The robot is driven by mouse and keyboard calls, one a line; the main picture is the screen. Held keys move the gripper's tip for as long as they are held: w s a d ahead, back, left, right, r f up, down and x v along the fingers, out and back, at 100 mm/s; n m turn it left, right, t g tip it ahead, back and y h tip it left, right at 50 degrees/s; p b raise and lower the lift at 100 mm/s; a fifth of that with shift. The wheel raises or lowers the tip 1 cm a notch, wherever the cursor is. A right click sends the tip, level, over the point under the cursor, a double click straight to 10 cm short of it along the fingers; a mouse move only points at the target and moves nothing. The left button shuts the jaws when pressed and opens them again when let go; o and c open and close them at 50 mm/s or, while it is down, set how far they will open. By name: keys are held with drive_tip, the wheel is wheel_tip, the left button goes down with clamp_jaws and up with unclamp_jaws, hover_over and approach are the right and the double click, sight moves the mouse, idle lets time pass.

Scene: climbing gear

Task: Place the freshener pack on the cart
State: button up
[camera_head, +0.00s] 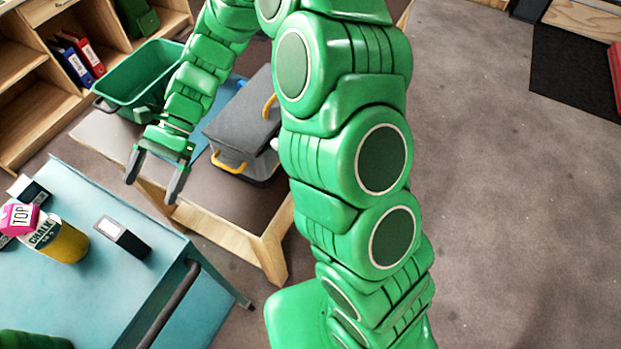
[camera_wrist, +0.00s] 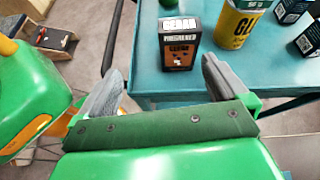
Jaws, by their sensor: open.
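The freshener pack (camera_head: 122,237), a small dark box, stands on the teal cart (camera_head: 178,262) near the edge facing my gripper. In the wrist view the pack (camera_wrist: 179,46) is upright, with a white-lettered front and an orange-brown picture, ahead of the fingers on the cart's top (camera_wrist: 151,72). My gripper (camera_head: 155,183) is open and empty, off the cart's edge and apart from the pack. Its spread fingers also show in the wrist view (camera_wrist: 160,82). The pack's far side is hidden.
A yellow chalk can (camera_head: 66,243), a pink TOP box (camera_head: 19,218) and dark boxes (camera_head: 28,190) stand on the cart left of the pack. Behind is a low bench (camera_head: 228,203) with a green basket (camera_head: 140,78) and grey case (camera_head: 240,125).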

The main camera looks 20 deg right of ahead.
drive_tip(key=s+d+r+n+t+h, duration=0.2)
drive_tip(key=s+d, duration=0.4)
drive_tip(key=d, duration=0.5)
drive_tip(key=s+d+r+n+t+h, duration=0.3)
drive_tip(key=s+d+r, duration=0.2)
drive_tip(key=d, duration=0.6)
drive_tip(key=s+d+r+n+t+h, duration=0.2)
drive_tip(key=s+d, duration=0.6)
drive_tip(key=d, duration=0.4)
wheel_tip(320, 180, up, 2)
drive_tip(key=shift+n+h, duration=0.3)
drive_tip(key=shift+h, duration=0.5)
drive_tip(key=shift+a, duration=0.1)
